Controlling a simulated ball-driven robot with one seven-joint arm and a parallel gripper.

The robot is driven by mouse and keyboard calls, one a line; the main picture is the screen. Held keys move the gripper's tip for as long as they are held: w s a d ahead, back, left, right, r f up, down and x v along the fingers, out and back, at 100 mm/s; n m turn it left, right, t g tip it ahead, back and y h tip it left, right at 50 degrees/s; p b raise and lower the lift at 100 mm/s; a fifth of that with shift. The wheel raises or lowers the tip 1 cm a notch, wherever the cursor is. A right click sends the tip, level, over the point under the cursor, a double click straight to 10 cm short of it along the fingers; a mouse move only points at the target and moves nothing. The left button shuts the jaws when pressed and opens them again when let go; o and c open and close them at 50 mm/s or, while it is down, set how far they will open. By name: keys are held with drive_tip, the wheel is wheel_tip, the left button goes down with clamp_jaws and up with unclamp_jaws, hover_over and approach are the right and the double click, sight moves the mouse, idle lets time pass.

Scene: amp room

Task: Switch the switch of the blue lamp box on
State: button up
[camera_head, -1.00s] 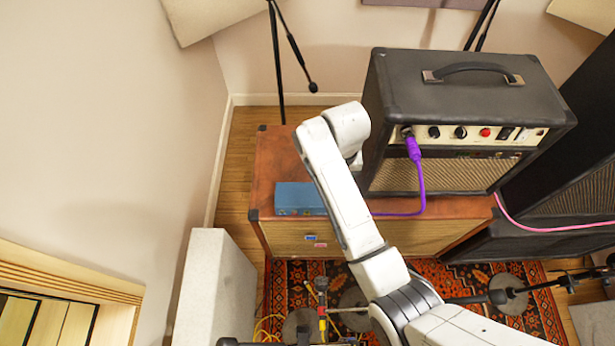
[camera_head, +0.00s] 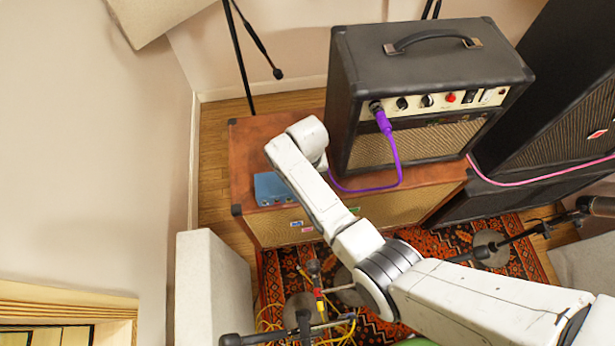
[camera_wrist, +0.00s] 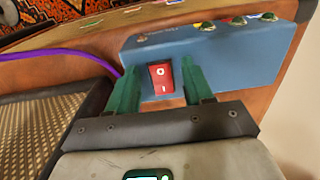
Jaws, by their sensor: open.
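The blue lamp box (camera_head: 272,188) sits on the brown cabinet, partly hidden behind my arm in the head view. In the wrist view the blue box (camera_wrist: 245,60) faces the camera, with a red rocker switch (camera_wrist: 161,78) marked O and I on its face. Several small coloured lamps (camera_wrist: 239,22) line its top edge. My gripper (camera_wrist: 164,85) is open, its two green fingers on either side of the switch and close to the box face. I cannot tell whether the fingers touch it. The gripper is hidden in the head view.
A black amplifier (camera_head: 420,90) stands on the brown cabinet (camera_head: 262,130), right of the box. A purple cable (camera_head: 396,160) runs from it towards the box; it also shows in the wrist view (camera_wrist: 60,58). Microphone stands and a patterned rug (camera_head: 440,245) lie in front.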

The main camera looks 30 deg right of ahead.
drive_tip(key=shift+c, duration=0.2)
clamp_jaws()
drive_tip(key=shift+w+d+f+g+y+b, duration=0.15)
drive_tip(key=shift+w+g+y+b, duration=0.2)
drive_tip(key=shift+g+b, duration=0.65)
drive_tip(key=shift+r+g, duration=0.25)
drive_tip(key=shift+g, duration=0.15)
drive_tip(key=shift+o, duration=0.2)
unclamp_jaws()
drive_tip(key=v, duration=1)
drive_tip(key=shift+r+b, duration=0.35)
drive_tip(key=shift+r, duration=0.05)
drive_tip(key=shift+w+d, duration=0.1)
drive_tip(key=shift+w, duration=0.05)
